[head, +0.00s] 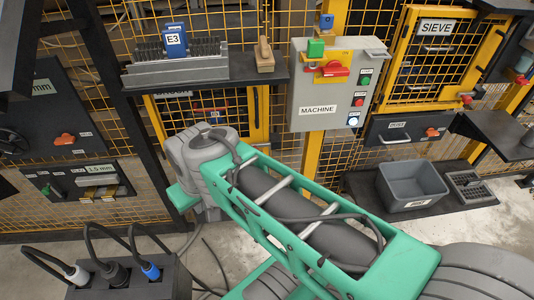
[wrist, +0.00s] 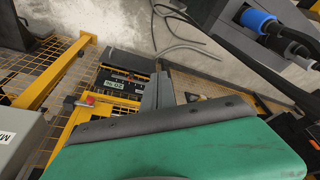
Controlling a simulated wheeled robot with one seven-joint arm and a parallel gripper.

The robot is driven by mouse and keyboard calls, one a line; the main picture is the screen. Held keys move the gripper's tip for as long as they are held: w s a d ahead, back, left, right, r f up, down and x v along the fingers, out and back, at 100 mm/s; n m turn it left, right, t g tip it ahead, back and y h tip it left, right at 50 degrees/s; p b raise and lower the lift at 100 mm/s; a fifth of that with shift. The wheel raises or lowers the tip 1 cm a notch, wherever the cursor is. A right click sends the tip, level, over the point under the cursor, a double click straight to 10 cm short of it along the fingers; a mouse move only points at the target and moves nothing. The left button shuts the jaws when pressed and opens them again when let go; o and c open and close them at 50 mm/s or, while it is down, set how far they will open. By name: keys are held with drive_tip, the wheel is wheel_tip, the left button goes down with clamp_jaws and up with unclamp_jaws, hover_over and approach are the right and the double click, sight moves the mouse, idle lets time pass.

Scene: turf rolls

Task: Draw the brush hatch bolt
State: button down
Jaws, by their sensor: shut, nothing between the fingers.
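The yellow-framed mesh hatch (head: 152,122) stands left of the machine box in the head view, its label half covered by the shelf. Its lower part is hidden behind my arm, so no bolt shows there. In the wrist view a yellow frame (wrist: 118,128) crosses the middle with a red knob (wrist: 88,100) at its corner; this looks like the hatch and its bolt, though I cannot be certain. My gripper (wrist: 163,80) is shut and empty in the wrist view, to the right of the red knob and apart from it. It is hidden in the head view.
The grey machine box (head: 330,85) with buttons and a red switch stands right of the hatch. A shelf (head: 205,72) juts out above it. The SIEVE door (head: 437,60) and a grey bin (head: 412,186) are at the right. A cable box (head: 130,284) is at lower left.

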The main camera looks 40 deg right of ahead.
drive_tip(key=w+d+f+m+t+y+b, duration=0.1)
drive_tip(key=w+d+f+m+t+b, duration=0.25)
drive_tip(key=w+d+f+b, duration=0.4)
drive_tip(key=w+d+f+m+t+y+b, duration=0.1)
drive_tip(key=w+d+f+m+t+b, duration=0.3)
drive_tip(key=f+b, duration=0.6)
drive_tip(key=s+d+m+t+h+b, duration=0.1)
drive_tip(key=s+d+m+h+b, duration=0.1)
drive_tip(key=d+m, duration=0.2)
drive_tip(key=s+d+f+m+t+h+b, duration=0.1)
drive_tip(key=s+d+m+t+h+b, duration=0.1)
drive_tip(key=d, duration=0.9)
drive_tip(key=s+d+f+m+t+h+b, duration=0.1)
drive_tip(key=s+d+m+t+h+b, duration=0.1)
drive_tip(key=d+m, duration=0.4)
drive_tip(key=shift+s+d+f+h+b, duration=0.15)
drive_tip(key=shift+d+h+b, duration=0.5)
drive_tip(key=shift+d+h, duration=0.5)
